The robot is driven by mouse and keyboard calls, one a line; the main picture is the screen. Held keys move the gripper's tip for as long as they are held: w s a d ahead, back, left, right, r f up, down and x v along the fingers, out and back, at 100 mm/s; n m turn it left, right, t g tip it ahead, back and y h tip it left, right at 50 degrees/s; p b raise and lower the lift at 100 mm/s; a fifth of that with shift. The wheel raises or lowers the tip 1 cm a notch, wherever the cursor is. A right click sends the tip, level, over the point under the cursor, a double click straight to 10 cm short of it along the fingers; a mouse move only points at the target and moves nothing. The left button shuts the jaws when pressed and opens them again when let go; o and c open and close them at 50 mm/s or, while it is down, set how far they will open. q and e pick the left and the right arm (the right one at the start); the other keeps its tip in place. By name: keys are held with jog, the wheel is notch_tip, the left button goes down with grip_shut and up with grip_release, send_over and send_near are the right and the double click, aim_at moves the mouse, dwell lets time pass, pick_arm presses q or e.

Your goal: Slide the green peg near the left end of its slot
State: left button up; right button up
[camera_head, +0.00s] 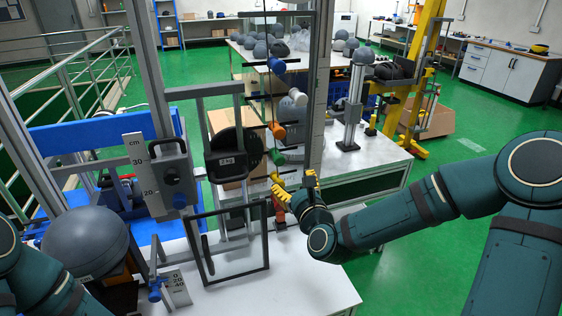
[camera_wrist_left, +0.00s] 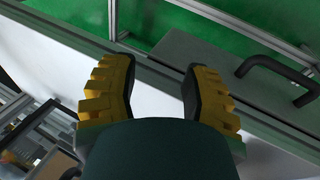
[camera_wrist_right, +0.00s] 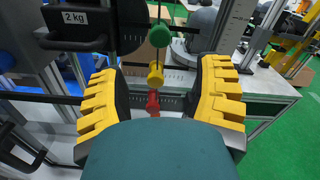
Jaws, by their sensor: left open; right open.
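The green peg (camera_head: 276,157) is a short cylinder in a vertical row of coloured pegs on the drop tower, right of a black weight. In the right wrist view the green peg (camera_wrist_right: 159,36) is at the top centre, above the yellow peg (camera_wrist_right: 155,75). My right gripper (camera_head: 296,184) is open, below and slightly right of the green peg, near the yellow and red pegs. Its fingers stand apart on both sides of that row in its wrist view. My left gripper (camera_wrist_left: 160,72) is open and empty.
An orange peg (camera_head: 276,130) sits just above, a red peg (camera_wrist_right: 152,103) below. The black weight (camera_head: 228,163) and an upright clear-panelled frame (camera_head: 266,266) stand to the left. A grey metal post (camera_head: 319,90) rises right behind the pegs.

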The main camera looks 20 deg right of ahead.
aim_at(280, 162)
jog(key=w, duration=1.1)
jog(key=shift+w+a+b, duration=0.1)
jog(key=shift+a+b, duration=0.1)
jog(key=shift+b, duration=0.2)
grip_shut()
